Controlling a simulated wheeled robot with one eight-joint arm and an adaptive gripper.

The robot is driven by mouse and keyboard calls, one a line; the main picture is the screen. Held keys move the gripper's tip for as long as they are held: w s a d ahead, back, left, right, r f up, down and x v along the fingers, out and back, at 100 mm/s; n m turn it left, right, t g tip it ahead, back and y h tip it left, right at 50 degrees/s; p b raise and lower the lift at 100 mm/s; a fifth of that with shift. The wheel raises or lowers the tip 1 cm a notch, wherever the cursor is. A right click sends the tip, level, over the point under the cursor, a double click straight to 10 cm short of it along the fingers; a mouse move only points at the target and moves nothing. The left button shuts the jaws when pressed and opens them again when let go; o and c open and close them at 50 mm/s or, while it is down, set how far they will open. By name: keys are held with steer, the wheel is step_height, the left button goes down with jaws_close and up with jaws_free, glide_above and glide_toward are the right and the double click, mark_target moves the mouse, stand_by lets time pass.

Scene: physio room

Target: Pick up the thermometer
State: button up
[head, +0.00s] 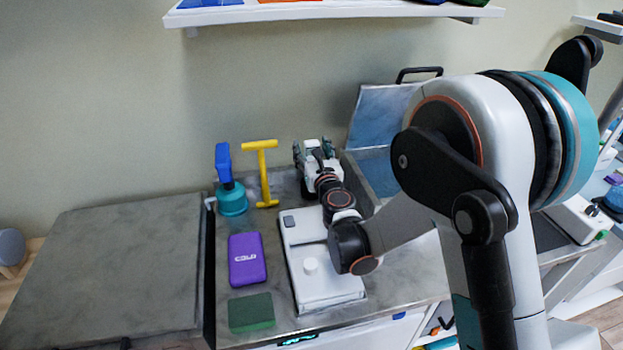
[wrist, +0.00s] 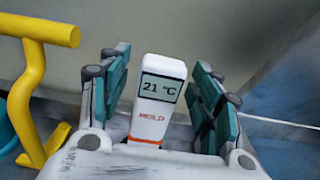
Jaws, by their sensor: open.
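The thermometer (wrist: 158,100) is a white upright device with a grey display reading 21 °C and red lettering below it. In the wrist view it stands between the two teal-padded fingers of my gripper (wrist: 160,62), with a gap showing on each side. My gripper is open, and its palm edge hides the thermometer's lower end. In the head view my gripper (head: 314,148) is at the back of the grey counter, near the wall. The thermometer is too small and too covered by my gripper to make out clearly there.
A yellow T-shaped tool (head: 263,172) stands just left of my gripper, with a teal bottle (head: 232,198) beyond it. A purple case (head: 247,259), a green block (head: 251,312) and a white flat device (head: 312,280) lie nearer. An open grey-lidded box (head: 378,115) stands right.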

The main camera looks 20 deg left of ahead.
steer(key=shift+w+a, duration=0.15)
steer(key=shift+w, duration=0.1)
jaws_close()
steer(key=shift+r, duration=0.1)
